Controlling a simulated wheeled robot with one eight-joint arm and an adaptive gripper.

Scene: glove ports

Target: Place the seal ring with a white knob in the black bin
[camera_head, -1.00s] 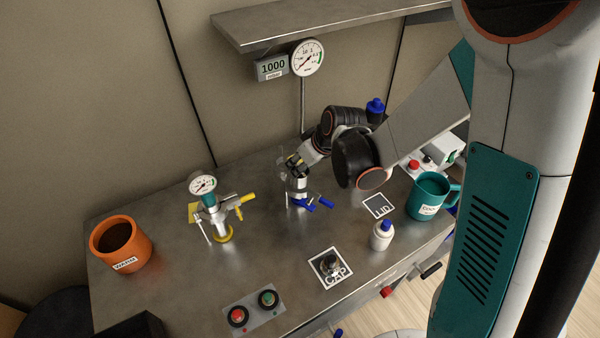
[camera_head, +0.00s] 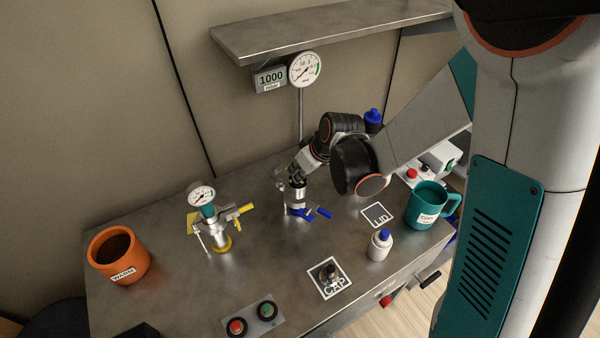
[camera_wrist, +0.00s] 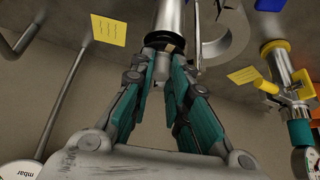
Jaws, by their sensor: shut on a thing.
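My gripper (camera_head: 297,182) is at the top of the metal cylinder with blue handles (camera_head: 297,204), near the middle of the bench. In the wrist view, my gripper's fingers (camera_wrist: 164,54) are shut on a small pale grey knob-like piece (camera_wrist: 161,69) in line with the shiny cylinder (camera_wrist: 170,18). I cannot tell whether this piece is the white knob, and no seal ring shows clearly. A black box-like thing (camera_head: 140,332), possibly the black bin, is cut off at the lower left of the head view.
An orange mug (camera_head: 120,256) and a gauge fitting with yellow handles (camera_head: 214,226) stand left. A teal mug (camera_head: 425,205), a white bottle (camera_head: 379,247) and a dark cap on its marked square (camera_head: 328,273) are right and front. A shelf (camera_head: 330,25) overhangs the back.

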